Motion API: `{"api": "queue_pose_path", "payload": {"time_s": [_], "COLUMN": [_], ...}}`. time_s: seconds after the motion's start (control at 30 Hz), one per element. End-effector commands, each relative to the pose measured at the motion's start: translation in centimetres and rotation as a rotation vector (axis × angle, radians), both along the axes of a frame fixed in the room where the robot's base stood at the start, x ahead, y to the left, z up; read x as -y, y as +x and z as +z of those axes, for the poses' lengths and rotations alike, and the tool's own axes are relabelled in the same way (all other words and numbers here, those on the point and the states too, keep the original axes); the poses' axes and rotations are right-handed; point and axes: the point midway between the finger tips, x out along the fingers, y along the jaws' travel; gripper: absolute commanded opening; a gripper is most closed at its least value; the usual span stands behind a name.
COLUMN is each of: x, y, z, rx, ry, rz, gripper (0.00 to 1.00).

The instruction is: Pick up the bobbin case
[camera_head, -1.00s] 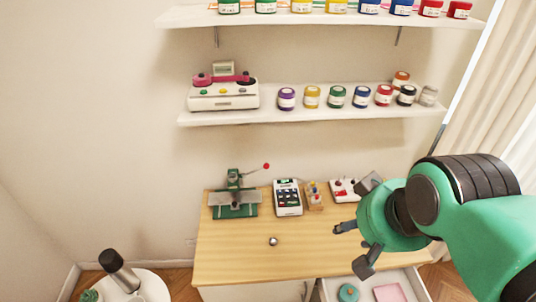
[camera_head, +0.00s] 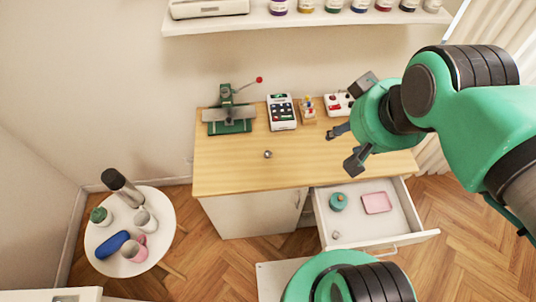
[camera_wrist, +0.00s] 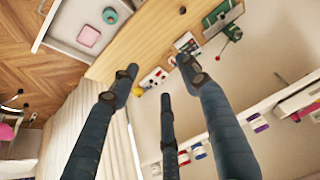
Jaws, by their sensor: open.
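A small silvery round piece, which looks like the bobbin case (camera_head: 267,154), lies on the bare middle of the wooden table (camera_head: 225,178). It is too small to make out in detail. A small dark spot in the wrist view (camera_wrist: 182,10) may be the same piece. My gripper (camera_head: 348,122) is open and empty, with its fingers spread. It hangs above the table's right side, to the right of the silvery piece and well apart from it. In the wrist view the fingers (camera_wrist: 158,80) hold nothing.
A green press (camera_head: 228,122), a keypad device (camera_head: 282,113) and small items stand along the table's back. An open drawer (camera_head: 385,222) at front right holds a teal round thing, a pink tray and a small silvery piece. A round white table (camera_head: 100,240) stands left.

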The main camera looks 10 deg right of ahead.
Motion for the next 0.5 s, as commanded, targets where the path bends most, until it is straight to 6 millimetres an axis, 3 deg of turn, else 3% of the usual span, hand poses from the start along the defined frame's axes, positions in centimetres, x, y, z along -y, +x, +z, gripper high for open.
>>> {"api": "queue_pose_path", "payload": {"time_s": [0.33,0.5], "x": [-0.1,-0.4], "y": [0.3,1.6], "z": [-0.1,-0.5], "rx": [-0.004,-0.025], "ry": [-0.002,-0.015], "rz": [0.007,0.042], "gripper": [0.47,0.47]}}
